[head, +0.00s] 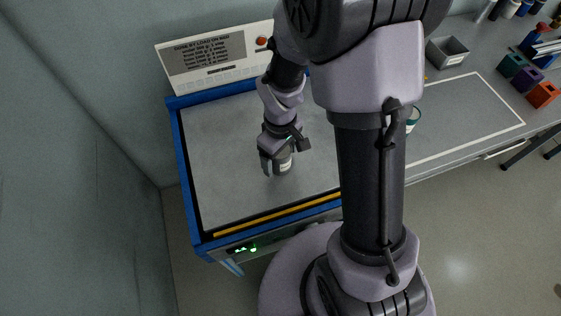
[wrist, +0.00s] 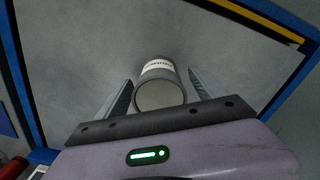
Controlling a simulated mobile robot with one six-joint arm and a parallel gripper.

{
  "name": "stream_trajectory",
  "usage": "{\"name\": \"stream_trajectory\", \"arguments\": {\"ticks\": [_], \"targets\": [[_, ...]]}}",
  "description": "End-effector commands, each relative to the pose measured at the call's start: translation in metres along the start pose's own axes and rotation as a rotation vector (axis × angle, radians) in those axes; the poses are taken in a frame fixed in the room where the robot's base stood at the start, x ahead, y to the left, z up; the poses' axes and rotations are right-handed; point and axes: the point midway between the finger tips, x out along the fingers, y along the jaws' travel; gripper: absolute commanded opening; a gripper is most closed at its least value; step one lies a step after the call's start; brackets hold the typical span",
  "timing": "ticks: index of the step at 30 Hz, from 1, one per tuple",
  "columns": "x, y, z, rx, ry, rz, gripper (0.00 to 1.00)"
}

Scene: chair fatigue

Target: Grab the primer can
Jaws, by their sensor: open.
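The primer can (head: 284,163) is a small grey cylinder with a white label, standing on the grey top of the blue-edged bench. The label's print is too small to read. My gripper (head: 281,160) is open around the can, one finger on each side. In the wrist view my gripper (wrist: 160,92) shows a gap between each finger and the can. Part of the can is hidden by the gripper in the head view.
A yellow strip (head: 275,216) runs along the bench's front edge. A white sign board (head: 215,55) stands behind. To the right are a grey counter (head: 470,110), a metal tray (head: 446,52) and colored blocks (head: 543,94). The bench top left of the can is clear.

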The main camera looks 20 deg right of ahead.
Motion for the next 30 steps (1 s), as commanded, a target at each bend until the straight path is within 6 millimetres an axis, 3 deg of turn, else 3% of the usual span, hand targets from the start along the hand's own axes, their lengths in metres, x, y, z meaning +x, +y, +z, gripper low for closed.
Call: {"name": "stream_trajectory", "arguments": {"ticks": [1, 7, 19, 30], "targets": [[0.0112, 0.0000, 0.0003, 0.001, -0.001, 0.000, 0.79], [0.0087, 0.0004, -0.0003, 0.000, 0.001, 0.001, 0.79], [0.0086, 0.0004, -0.0003, 0.001, 0.001, 0.001, 0.01], [0.0040, 0.0003, -0.0017, 0.001, 0.002, 0.001, 0.00]]}}
